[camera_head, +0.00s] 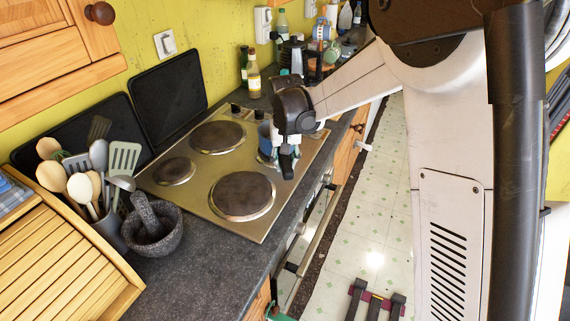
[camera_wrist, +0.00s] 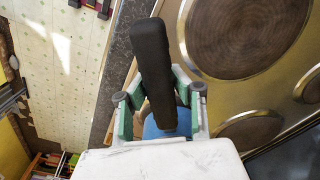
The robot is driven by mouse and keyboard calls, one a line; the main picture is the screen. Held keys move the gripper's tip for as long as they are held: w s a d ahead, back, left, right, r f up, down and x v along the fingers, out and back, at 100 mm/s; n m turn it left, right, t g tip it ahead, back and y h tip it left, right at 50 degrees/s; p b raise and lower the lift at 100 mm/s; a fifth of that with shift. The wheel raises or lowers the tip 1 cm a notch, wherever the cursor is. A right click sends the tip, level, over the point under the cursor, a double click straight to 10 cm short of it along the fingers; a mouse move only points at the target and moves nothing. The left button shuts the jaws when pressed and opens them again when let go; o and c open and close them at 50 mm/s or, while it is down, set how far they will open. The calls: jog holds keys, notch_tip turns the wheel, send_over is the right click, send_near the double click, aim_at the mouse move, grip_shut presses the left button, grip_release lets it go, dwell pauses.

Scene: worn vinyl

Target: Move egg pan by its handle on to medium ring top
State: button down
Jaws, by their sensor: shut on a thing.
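The egg pan is small and blue (camera_head: 264,139), with a black handle, and is partly hidden behind my gripper (camera_head: 287,163) at the hob's right end. In the wrist view, its black handle (camera_wrist: 152,65) stands between the green-padded fingers of my gripper (camera_wrist: 157,103), which is shut on it. A bit of the pan's blue body (camera_wrist: 154,130) shows between the fingers. I cannot tell whether the pan touches the hob. A dark, medium-sized ring (camera_head: 217,137) lies bare at the back of the hob, left of my gripper.
The steel hob (camera_head: 213,218) also has a small ring (camera_head: 174,171) and a large front ring (camera_head: 242,195), both bare. A stone mortar (camera_head: 160,241) and a utensil holder (camera_head: 108,232) stand to the left. Bottles (camera_head: 253,80) stand behind the hob.

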jog(key=shift+f+b, duration=0.35)
jog(key=shift+f, duration=0.1)
dwell(1.0)
jog(key=c, duration=1.5)
grip_release()
jog(key=shift+o, duration=0.2)
jog(key=shift+r, duration=0.25)
jog(key=shift+s+r+p, duration=0.2)
jog(key=shift+r+p, duration=1.65)
jog(key=shift+r, duration=1.9)
